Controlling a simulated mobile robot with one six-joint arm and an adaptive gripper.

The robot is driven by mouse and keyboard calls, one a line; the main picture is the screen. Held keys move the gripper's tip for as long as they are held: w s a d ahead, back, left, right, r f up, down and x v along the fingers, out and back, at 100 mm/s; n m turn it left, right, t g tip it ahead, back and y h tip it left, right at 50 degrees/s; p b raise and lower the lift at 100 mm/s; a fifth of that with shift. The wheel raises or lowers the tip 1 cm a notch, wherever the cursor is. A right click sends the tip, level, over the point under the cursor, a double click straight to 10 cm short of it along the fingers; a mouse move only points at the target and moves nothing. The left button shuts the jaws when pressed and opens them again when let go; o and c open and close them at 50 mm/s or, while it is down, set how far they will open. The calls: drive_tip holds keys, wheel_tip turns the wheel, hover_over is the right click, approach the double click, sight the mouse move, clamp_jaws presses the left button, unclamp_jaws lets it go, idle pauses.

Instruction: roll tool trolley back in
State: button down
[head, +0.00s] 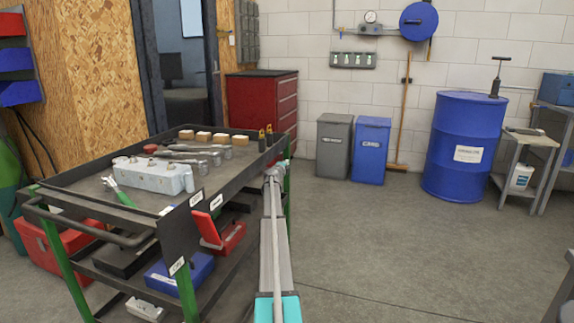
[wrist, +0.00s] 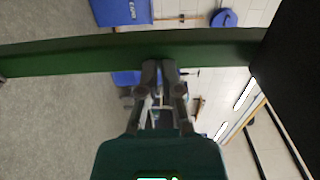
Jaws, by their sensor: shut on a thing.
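The tool trolley (head: 178,238) stands at the left in the head view, with a dark top tray, lower shelves and green corner posts. A grey metal block (head: 150,175), metal parts and small wooden blocks lie on its top. My gripper (head: 277,172) is at the trolley's far right corner. In the wrist view my gripper (wrist: 160,68) is shut on a green post (wrist: 75,54) of the trolley, which runs across the picture. The fingertips are partly hidden against the post. A push handle (head: 85,232) sits at the trolley's near end.
A red drawer cabinet (head: 262,100) stands behind the trolley beside a doorway (head: 185,60). Grey (head: 334,145) and blue (head: 370,150) bins, a broom (head: 403,120) and a blue drum (head: 462,145) line the back wall. Floor to the right is clear (head: 420,250).

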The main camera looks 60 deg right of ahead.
drive_tip(key=s+a, duration=0.3)
drive_tip(key=a, duration=1)
drive_tip(key=shift+a, duration=0.35)
drive_tip(key=shift+s, duration=0.15)
